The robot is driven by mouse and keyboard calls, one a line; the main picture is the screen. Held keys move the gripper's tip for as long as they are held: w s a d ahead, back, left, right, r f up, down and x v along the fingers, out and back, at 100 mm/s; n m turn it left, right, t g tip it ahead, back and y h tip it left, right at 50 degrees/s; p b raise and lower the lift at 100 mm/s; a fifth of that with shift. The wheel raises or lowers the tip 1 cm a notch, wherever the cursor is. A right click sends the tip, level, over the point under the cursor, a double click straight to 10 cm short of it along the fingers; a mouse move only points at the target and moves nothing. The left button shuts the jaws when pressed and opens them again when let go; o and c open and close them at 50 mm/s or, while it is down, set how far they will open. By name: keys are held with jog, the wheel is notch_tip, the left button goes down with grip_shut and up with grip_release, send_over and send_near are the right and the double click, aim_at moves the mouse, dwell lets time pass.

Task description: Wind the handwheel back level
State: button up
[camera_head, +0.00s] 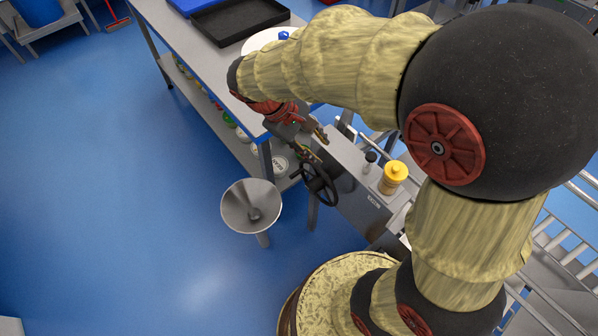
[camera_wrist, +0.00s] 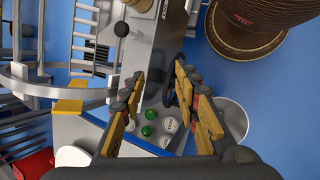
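The handwheel (camera_head: 319,184) is black with spokes and sits on the near side of a long steel housing (camera_head: 345,160) in the head view. My gripper (camera_head: 314,144) is above the wheel in that picture, close to its upper rim. In the wrist view the two yellow-padded fingers of my gripper (camera_wrist: 163,98) are wide apart with nothing held between them. A dark curved part of the handwheel (camera_wrist: 171,88) shows beside the right finger, which hides much of it. I cannot tell whether the gripper touches the wheel.
A yellow-capped container (camera_head: 393,177) and a black knob (camera_head: 370,157) stand on the housing. A steel funnel-shaped bowl (camera_head: 250,206) stands left of the wheel. A workbench (camera_head: 190,50) with a black tray (camera_head: 238,20) is behind. Blue floor at left is clear.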

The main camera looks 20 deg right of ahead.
jog(key=w+a+f+n+h, duration=0.1)
jog(key=w+f+n+h, duration=0.4)
jog(key=f, duration=0.5)
jog(key=n+t+h, duration=0.7)
jog(key=n, duration=0.2)
send_near(299, 171)
jog(key=d, duration=0.2)
jog(key=shift+w+f+b+x, duration=0.15)
jog(key=shift+b+x, duration=0.2)
jog(key=shift+x, duration=1)
jog(key=shift+w+f+b+x, duration=0.1)
jog(key=shift+b+x, duration=0.25)
jog(key=shift+x, duration=1.05)
jog(key=shift+w+f+b+x, duration=0.15)
jog(key=shift+b+x, duration=0.2)
jog(key=shift+x, duration=1)
jog(key=shift+a+r, duration=0.1)
jog(key=shift+a, duration=0.05)
jog(key=c, duration=0.3)
grip_shut()
